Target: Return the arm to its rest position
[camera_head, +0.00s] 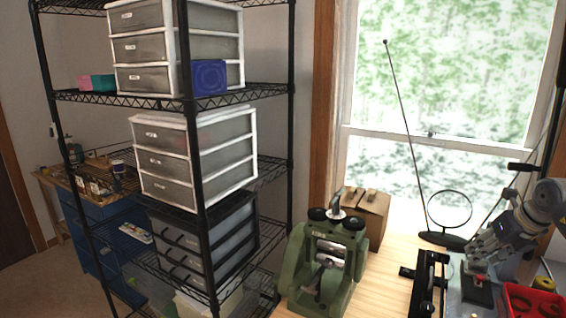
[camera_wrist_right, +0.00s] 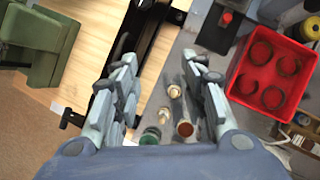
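My right gripper (camera_head: 478,252) shows at the right edge of the head view, above the workbench by the window, with its arm coming in from the right. In the right wrist view its two grey fingers (camera_wrist_right: 160,78) stand wide apart with nothing held between them. Several small round items, among them a reddish-brown one (camera_wrist_right: 185,129) and a green one (camera_wrist_right: 151,135), lie on the grey surface below and between the fingers. My left gripper does not show in either view.
A red tray (camera_wrist_right: 240,88) lies right of the fingers. A black wire shelf (camera_head: 270,90) with drawer units (camera_head: 195,160) stands left.

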